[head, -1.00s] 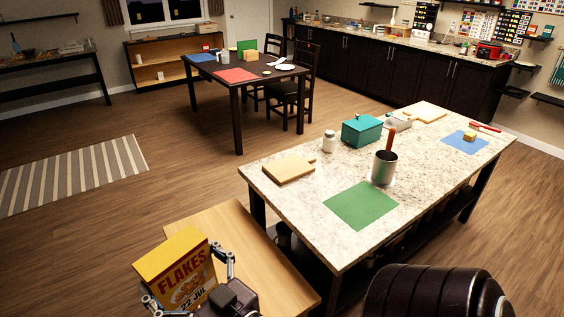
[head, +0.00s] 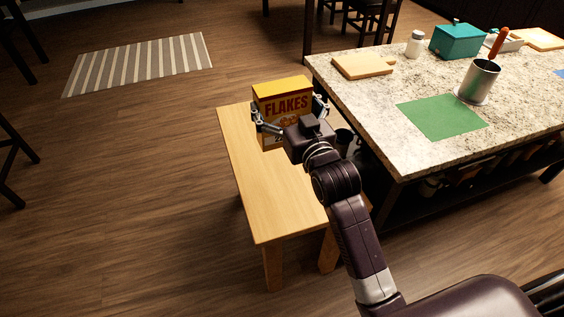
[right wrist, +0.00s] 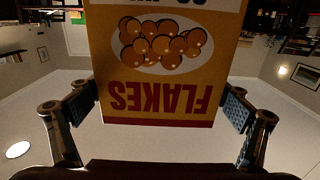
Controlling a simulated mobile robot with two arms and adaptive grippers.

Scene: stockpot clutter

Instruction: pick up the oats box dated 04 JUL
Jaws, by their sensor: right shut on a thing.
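A yellow box (head: 284,94) with a red "FLAKES" label is between the fingers of my right gripper (head: 288,114), over the far part of the wooden bench. The gripper is shut on its two sides. In the right wrist view the flakes box (right wrist: 155,75) appears upside down between the two finger pads. The date on its front is mostly covered by the gripper now; the earlier head view reads 22 JUL. I cannot tell whether the box touches the bench. No box marked oats or 04 JUL shows. My left gripper is out of view.
The wooden bench (head: 263,205) is bare towards its near end. The granite island (head: 385,105) stands right of it, with a cutting board (head: 362,66), white shaker (head: 415,44), teal box (head: 457,38), green mat (head: 442,117) and metal pot (head: 478,82). Open floor lies left.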

